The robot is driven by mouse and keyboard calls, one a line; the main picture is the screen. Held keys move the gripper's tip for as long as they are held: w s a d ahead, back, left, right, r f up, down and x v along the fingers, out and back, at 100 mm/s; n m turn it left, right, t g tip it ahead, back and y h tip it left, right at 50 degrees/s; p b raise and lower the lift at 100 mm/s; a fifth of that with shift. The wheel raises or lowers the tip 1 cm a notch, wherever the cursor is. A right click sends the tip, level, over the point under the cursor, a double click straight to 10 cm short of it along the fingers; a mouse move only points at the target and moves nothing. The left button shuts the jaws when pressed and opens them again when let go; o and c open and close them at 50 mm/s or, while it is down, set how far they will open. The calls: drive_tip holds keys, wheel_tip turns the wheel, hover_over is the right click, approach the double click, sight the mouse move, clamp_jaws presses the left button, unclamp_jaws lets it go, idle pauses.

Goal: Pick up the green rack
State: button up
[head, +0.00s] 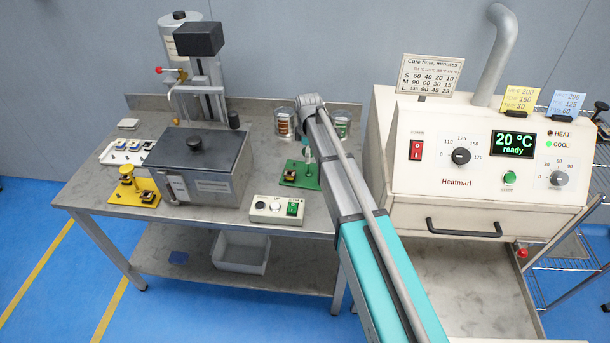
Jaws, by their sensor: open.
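The green rack (311,183) stands on the grey bench, left of the oven. It has a flat green base, and a small dark and copper-coloured part (290,176) sits on its left side. My arm reaches in from the lower right and covers the rack's right side. My gripper (305,133) is at the arm's far end, above and behind the rack's base. It is small and partly hidden by my arm, and I see nothing held in it. I cannot tell whether it touches the rack's upright.
A control box (277,210) with a green switch stands in front of the rack. Glass jars (284,123) stand behind it. A dark-lidded tank (200,165) and a yellow rack (134,192) are to the left. The oven (480,160) closes off the right.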

idle(0.5)
drive_tip(key=c, duration=1.3)
